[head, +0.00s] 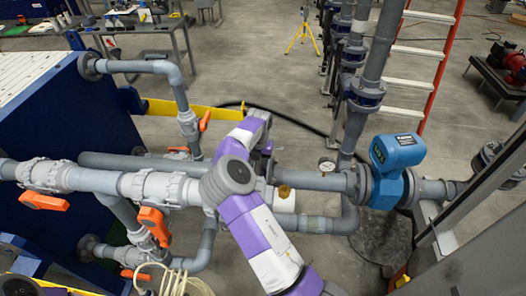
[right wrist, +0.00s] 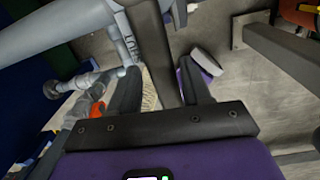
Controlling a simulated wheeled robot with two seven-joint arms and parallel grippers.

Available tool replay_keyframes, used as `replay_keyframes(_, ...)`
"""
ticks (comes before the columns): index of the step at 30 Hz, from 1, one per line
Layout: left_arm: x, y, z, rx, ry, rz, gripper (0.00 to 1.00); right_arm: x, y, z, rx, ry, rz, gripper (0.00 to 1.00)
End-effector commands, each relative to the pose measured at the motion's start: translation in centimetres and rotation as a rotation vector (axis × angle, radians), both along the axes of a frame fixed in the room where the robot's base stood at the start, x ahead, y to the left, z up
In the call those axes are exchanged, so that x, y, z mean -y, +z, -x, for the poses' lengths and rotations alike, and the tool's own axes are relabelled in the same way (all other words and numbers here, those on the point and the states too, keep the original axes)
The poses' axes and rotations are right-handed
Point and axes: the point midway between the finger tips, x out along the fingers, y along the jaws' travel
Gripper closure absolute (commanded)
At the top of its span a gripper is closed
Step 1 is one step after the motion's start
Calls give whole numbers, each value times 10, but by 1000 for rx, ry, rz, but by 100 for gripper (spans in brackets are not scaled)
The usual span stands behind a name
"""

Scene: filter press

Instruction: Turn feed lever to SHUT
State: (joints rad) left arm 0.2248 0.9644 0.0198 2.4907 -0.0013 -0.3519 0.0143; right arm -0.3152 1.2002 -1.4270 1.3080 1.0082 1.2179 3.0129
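Several orange valve levers sit on the grey pipework: one on the left of the main pipe (head: 45,201), one near its middle (head: 152,222), one below it (head: 136,273) and one on the upper pipe (head: 204,121). I cannot read which is the feed lever. My right arm reaches across the pipes, and its gripper (head: 268,165) is partly hidden behind the arm. In the right wrist view the two dark fingers (right wrist: 160,88) stand apart, with a dark grey bar between or behind them; contact cannot be told. An orange lever (right wrist: 97,109) lies left of them. My left gripper does not show.
A blue flow meter (head: 397,152) and a pressure gauge (head: 327,166) are on the pipe to the right. A blue press body (head: 70,115) stands at left. A ladder (head: 420,53) and yellow tripod (head: 303,30) stand behind. Open floor (head: 240,60) lies beyond the pipes.

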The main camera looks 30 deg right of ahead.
Motion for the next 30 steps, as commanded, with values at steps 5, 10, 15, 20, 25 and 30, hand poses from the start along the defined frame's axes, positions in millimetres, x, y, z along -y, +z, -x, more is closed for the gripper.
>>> replay_keyframes(5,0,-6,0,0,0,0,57,-8,-35,10,-60,7,-9,28)
replay_keyframes(10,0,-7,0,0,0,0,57,-6,-35,11,-62,6,-9,28)
replay_keyframes(15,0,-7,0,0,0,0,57,-6,-27,11,-61,7,-9,28)
replay_keyframes(20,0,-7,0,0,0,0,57,-7,-4,10,-61,9,-9,28)
replay_keyframes(25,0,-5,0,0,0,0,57,-8,23,9,-59,12,-9,28)
replay_keyframes(30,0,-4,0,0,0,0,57,-7,40,9,-56,14,-6,28)
